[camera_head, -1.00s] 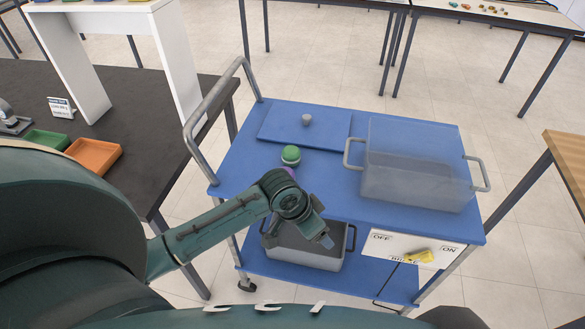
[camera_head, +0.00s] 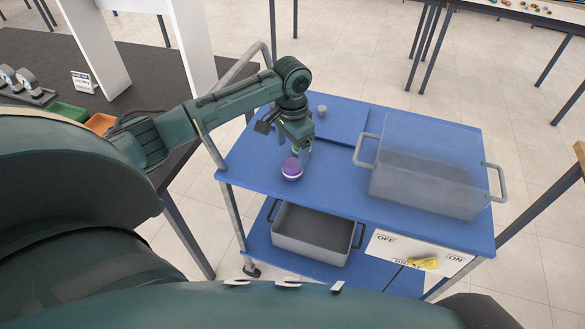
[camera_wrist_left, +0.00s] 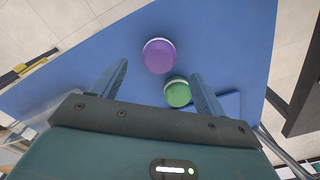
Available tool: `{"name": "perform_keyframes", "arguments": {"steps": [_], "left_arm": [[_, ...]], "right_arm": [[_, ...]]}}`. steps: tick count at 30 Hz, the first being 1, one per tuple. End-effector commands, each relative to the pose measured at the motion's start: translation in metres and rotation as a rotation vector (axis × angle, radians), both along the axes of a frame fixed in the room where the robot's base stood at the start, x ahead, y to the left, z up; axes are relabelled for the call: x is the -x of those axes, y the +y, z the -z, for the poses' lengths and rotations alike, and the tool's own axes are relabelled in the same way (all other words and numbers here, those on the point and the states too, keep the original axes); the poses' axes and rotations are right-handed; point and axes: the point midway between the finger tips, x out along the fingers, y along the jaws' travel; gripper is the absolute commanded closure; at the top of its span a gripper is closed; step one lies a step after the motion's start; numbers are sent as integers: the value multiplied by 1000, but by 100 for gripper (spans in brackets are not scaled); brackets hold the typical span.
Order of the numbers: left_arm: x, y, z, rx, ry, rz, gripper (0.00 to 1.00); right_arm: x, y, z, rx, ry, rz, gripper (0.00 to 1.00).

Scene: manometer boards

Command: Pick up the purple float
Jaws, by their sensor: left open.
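The purple float (camera_head: 292,168), a ball with a pale band, rests on the blue top of the cart (camera_head: 340,185). It also shows in the left wrist view (camera_wrist_left: 159,56), beyond and between the fingertips. A green float (camera_wrist_left: 178,93) sits beside it, between the fingers in that view; in the head view my gripper mostly hides it. My left gripper (camera_head: 301,152) is open and points down just above and behind the purple float. Its two fingers (camera_wrist_left: 157,82) are spread, with nothing held. My right gripper is not in view.
A clear bin with handles (camera_head: 430,165) stands on the cart's right side. A blue lid with a grey knob (camera_head: 322,110) lies at the back. A grey bin (camera_head: 315,235) is on the lower shelf. The cart's front has an OFF/ON panel with a yellow lever (camera_head: 425,264). The front left top is clear.

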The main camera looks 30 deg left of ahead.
Motion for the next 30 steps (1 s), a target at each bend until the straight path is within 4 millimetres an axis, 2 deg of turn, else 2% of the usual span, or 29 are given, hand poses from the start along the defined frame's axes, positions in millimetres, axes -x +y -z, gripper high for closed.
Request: {"name": "perform_keyframes", "arguments": {"steps": [3,8,15,18,26,30], "left_arm": [[0,0,13,0,-1,0,27],[1,-1,24,0,0,0,27],[2,0,59,0,0,1,27],[2,0,67,-1,-1,1,27],[2,0,69,-1,-4,1,28],[2,0,69,-1,-4,1,39]], "right_arm": [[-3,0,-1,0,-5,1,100],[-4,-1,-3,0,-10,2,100],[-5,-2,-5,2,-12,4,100],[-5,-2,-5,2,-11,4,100],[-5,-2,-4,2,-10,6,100],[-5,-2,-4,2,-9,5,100]]}}
